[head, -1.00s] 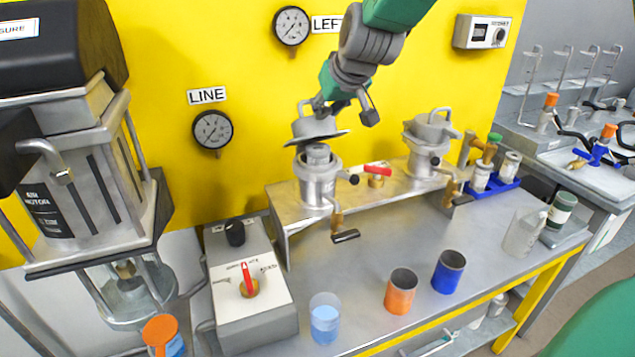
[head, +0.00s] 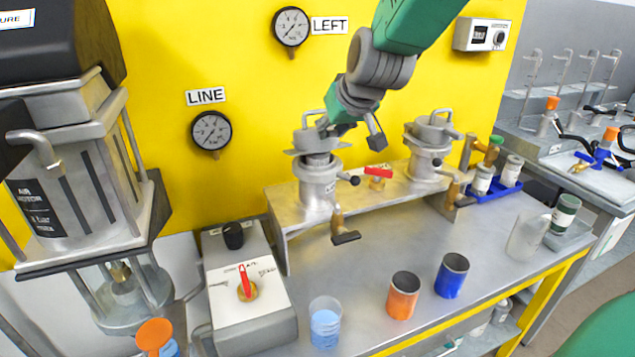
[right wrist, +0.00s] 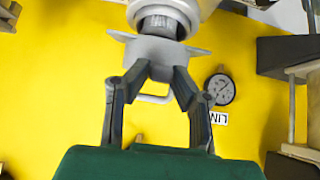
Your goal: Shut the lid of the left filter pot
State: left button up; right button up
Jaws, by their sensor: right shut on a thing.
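The left filter pot (head: 317,188) is a metal cylinder standing on the left part of the steel bench shelf. Its flanged lid (head: 311,143) is above the mouth, close to level, with a loop handle on top. In the right wrist view the lid (right wrist: 185,50) sits just off the pot (right wrist: 195,8), with a ribbed inner part showing between them. My right gripper (right wrist: 153,72) is shut on the lid at its middle, below the flange in that view. In the head view my right gripper (head: 330,122) reaches the lid from the upper right. My left gripper is not in view.
A second pot (head: 428,150) with its lid on stands to the right. Between the pots is a red-handled valve (head: 378,172). A tap handle (head: 345,238) juts out below the left pot. Blue, orange and clear cups stand in front. Gauges hang on the yellow wall behind.

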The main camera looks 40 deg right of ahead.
jog(key=f+b, duration=0.1)
jog(key=s+f, duration=0.1)
jog(key=f+b, duration=0.1)
jog(key=f, duration=0.1)
jog(key=shift+s+a+b, duration=0.2)
jog(key=shift+s+b, duration=0.05)
jog(key=shift+b, duration=0.05)
jog(key=o, duration=1.6)
jog(key=shift+c, duration=0.2)
